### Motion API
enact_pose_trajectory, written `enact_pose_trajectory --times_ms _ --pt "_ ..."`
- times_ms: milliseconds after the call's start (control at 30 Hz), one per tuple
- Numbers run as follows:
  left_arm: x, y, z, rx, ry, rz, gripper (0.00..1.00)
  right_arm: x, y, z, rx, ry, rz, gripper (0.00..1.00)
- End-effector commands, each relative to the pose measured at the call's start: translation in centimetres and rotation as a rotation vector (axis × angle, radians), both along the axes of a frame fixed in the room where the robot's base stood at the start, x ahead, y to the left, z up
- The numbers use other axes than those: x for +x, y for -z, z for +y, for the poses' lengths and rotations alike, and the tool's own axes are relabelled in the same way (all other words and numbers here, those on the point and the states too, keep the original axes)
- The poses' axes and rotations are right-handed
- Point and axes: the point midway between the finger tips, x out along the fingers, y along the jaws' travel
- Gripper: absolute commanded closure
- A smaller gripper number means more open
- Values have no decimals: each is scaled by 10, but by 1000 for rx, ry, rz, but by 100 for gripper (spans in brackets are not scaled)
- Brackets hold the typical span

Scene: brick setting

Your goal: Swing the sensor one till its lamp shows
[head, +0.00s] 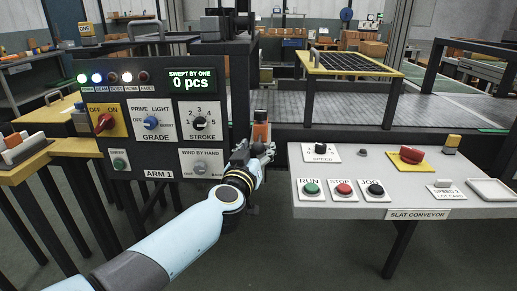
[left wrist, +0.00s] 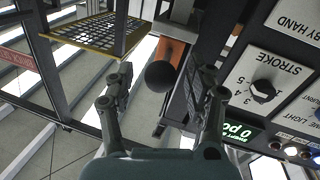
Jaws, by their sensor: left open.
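My left gripper (head: 262,152) is at the right edge of the dark ARM 1 panel (head: 158,178), below an orange block (head: 261,131). In the left wrist view the left gripper (left wrist: 165,82) is open, its fingers spread on either side of a dark round knob (left wrist: 161,75). I cannot tell whether they touch it. An orange part (left wrist: 172,50) shows behind the knob. I cannot tell which part is sensor one. My right gripper is out of view.
The panel has a red switch (head: 104,123), a STROKE dial (head: 200,123) and a display (head: 191,80) reading 0 pcs. A grey console (head: 420,200) with buttons stands to the right. The slatted conveyor (head: 340,112) lies behind, with a black-and-yellow rack (head: 352,64) above it.

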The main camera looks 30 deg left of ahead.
Motion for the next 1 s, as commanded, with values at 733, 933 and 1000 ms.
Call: enact_pose_trajectory --times_ms 733,933,1000 --pt "-103 1 -35 -3 0 1 45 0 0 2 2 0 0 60" --pt "-103 0 -35 -2 0 0 45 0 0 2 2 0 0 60" --pt "-103 0 -35 -2 0 0 45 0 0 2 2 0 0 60"
